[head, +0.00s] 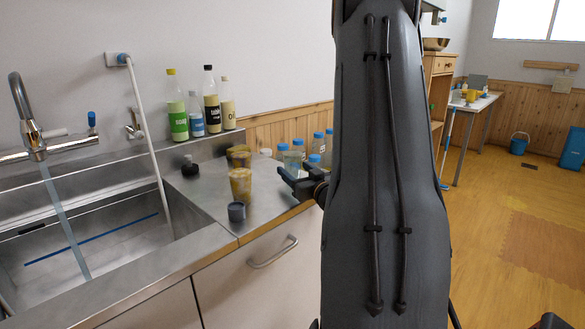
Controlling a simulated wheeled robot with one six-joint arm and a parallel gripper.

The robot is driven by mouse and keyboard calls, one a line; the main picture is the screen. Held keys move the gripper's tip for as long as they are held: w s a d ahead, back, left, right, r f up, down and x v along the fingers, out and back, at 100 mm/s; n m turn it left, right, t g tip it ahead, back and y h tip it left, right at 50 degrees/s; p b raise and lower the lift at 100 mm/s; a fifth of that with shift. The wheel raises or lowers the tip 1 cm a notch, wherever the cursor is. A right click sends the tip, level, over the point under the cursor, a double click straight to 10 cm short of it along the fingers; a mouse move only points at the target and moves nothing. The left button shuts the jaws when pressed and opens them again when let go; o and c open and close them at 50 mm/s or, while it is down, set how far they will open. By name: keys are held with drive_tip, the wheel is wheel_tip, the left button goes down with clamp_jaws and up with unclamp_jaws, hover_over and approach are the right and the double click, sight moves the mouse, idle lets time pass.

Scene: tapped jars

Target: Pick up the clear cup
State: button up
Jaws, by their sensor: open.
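A clear, faintly blue see-through cup (292,161) stands on the steel counter, right behind my gripper in the head view. My gripper (292,177) reaches in from the right at the counter's front part, its dark fingers low and close to the cup. It is open. The fingers overlap the cup's lower part in the picture, so I cannot tell whether they are around it or just in front of it. My arm covers the counter to the right.
Several blue-capped bottles (318,143) stand close behind and right of the cup. The sink (95,245) is at the left, with water running. Tall bottles (211,103) line the back ledge.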

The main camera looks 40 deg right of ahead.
drive_tip(key=shift+x, duration=1.2)
drive_tip(key=c, duration=1.1)
